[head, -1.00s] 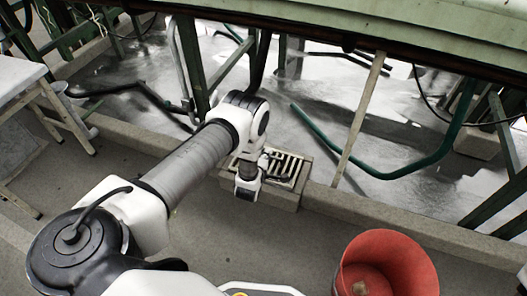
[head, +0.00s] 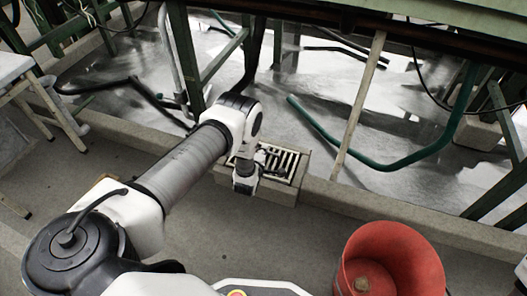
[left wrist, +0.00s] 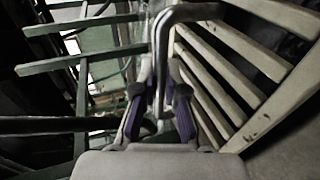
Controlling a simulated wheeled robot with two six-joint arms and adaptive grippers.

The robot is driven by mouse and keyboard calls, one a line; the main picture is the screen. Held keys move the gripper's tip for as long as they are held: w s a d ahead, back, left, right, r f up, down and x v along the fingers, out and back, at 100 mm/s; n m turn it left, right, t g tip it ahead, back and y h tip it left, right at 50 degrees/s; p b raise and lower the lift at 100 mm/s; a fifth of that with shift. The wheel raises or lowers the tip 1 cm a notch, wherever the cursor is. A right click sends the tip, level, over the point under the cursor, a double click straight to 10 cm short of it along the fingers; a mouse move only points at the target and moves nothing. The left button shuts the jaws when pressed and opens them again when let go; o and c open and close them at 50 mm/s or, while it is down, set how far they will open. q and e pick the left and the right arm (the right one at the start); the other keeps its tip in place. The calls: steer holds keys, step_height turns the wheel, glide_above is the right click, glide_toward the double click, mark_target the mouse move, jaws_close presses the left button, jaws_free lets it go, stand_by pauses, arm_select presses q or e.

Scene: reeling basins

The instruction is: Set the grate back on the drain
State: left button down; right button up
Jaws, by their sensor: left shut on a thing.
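The grate (head: 289,164), a pale slatted frame, is at the top of the low concrete drain box (head: 283,192) in the head view. I cannot tell whether it is fully seated or slightly raised. My left gripper (head: 263,160) is over the grate's left part and is partly hidden by my wrist. In the left wrist view, the gripper (left wrist: 158,108) is shut on the grate's grey bent handle (left wrist: 200,12). The grate's pale slats (left wrist: 215,75) run along the right of that view. My right gripper is not in view.
A red bucket (head: 418,245) with a small tan object inside stands on the floor at the lower right. A low concrete curb (head: 400,213) runs beside the drain box. A green hose (head: 400,163) lies on wet ground beyond. A pale pole (head: 357,110) leans near the box.

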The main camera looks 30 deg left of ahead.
arm_select(q)
steer(key=shift+f, duration=0.15)
steer(key=c, duration=1.2)
jaws_free()
